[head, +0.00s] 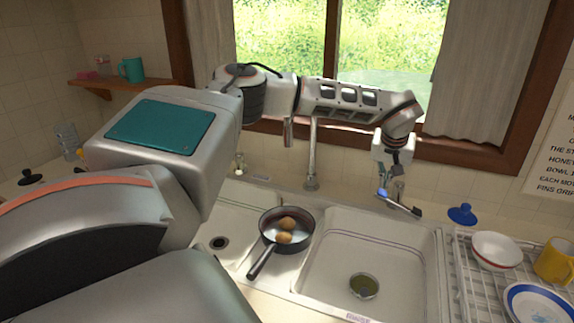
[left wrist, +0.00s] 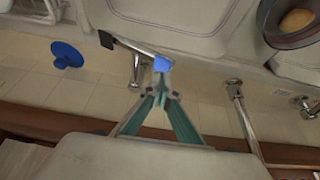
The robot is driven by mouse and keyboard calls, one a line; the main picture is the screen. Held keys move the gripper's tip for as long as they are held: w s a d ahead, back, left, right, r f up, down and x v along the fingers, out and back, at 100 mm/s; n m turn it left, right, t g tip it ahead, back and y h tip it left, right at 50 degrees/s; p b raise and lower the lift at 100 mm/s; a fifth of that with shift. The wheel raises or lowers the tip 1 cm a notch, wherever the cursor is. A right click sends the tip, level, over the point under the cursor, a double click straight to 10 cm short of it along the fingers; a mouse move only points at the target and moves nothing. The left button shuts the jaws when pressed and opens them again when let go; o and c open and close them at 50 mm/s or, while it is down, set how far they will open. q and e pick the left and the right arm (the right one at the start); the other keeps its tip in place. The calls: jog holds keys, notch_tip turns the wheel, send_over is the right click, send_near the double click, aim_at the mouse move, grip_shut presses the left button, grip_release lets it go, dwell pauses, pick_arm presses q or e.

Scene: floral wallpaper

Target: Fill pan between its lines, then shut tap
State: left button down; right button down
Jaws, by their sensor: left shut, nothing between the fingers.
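The dark pan (head: 268,226) sits on the divider between the two sink basins, handle toward me. The tall chrome tap spout (head: 312,165) rises behind the pan; I make out no stream. My left gripper (head: 384,186) is shut and empty at a tap lever (head: 403,204) with blue and black ends. In the left wrist view its fingertips (left wrist: 160,88) point at the lever's blue end (left wrist: 162,64); contact is unclear. My right gripper is out of view.
The right basin (head: 350,262) is empty, with a drain. A dish rack (head: 467,285) with a bowl (head: 496,250), a plate (head: 540,305) and a yellow mug (head: 556,262) stands at the right. A blue stopper-like thing (head: 462,214) lies behind it.

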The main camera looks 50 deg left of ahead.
aim_at(383, 192)
pick_arm(q)
jog(key=shift+f, duration=0.1)
jog(key=shift+f, duration=1.4)
notch_tip(383, 192, up, 3)
jog(key=shift+p, duration=1.15)
jog(key=shift+r, duration=0.15)
jog(key=w+d, duration=0.2)
jog(key=d, duration=0.1)
jog(key=w+d, duration=0.2)
jog(key=d, duration=0.1)
jog(key=w+d, duration=0.2)
jog(key=d, duration=0.2)
jog(key=shift+a, duration=0.1)
